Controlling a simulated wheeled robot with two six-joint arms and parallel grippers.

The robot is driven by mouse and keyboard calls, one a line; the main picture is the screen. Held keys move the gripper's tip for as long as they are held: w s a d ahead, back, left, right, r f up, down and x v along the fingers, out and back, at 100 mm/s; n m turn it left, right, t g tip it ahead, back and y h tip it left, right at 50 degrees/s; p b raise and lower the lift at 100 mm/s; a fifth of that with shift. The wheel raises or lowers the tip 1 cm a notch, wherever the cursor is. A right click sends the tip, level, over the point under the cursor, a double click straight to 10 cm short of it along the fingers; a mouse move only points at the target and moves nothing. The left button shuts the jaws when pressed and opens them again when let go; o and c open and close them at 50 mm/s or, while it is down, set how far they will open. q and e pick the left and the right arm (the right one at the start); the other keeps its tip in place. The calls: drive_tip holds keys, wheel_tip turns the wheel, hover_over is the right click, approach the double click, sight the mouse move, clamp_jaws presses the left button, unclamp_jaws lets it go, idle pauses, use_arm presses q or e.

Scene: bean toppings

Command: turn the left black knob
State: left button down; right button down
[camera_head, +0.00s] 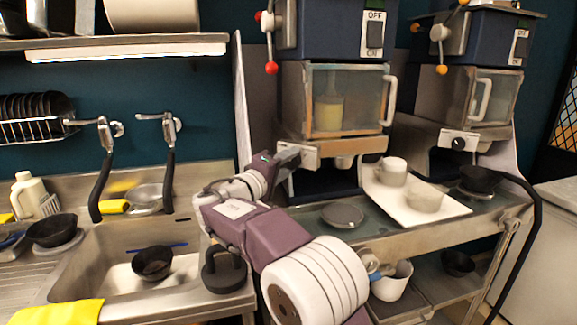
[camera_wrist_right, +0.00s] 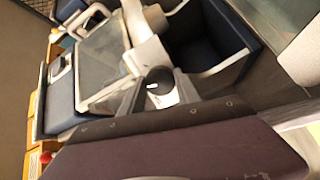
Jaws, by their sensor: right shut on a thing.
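The left machine (camera_head: 335,110) has a glass door and a pale strip below it. My right gripper (camera_head: 294,160) is at the left part of that strip, shut on the left black knob, which the gripper hides in the head view. The right machine's black knob (camera_head: 459,144) is in plain sight on its white plate, apart from my gripper. A black knob with a white mark (camera_wrist_right: 158,80) shows in the right wrist view; I cannot tell for certain which machine it belongs to. My left gripper is not in view.
A white tray (camera_head: 450,209) with a cup (camera_head: 392,171) and a bowl (camera_head: 425,198) stands right of my arm. A round dark lid (camera_head: 342,215) lies on the counter. The sink (camera_head: 110,285) with a black bowl (camera_head: 153,262) is at left. A red-tipped lever (camera_head: 271,67) hangs above the gripper.

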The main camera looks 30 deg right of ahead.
drive_tip(key=n, duration=0.4)
drive_tip(key=shift+f, duration=0.15)
drive_tip(key=n, duration=0.2)
drive_tip(key=shift+n+t, duration=0.3)
drive_tip(key=shift+n, duration=0.1)
drive_tip(key=n+p, duration=0.1)
drive_tip(key=n, duration=0.3)
drive_tip(key=shift+f+n+p, duration=0.1)
drive_tip(key=shift+n+p, duration=0.35)
drive_tip(key=shift+n, duration=0.55)
drive_tip(key=shift+n+t, duration=0.3)
drive_tip(key=shift+t, duration=0.1)
drive_tip(key=c, duration=1.1)
unclamp_jaws()
drive_tip(key=shift+o, duration=1.1)
drive_tip(key=shift+s, duration=0.1)
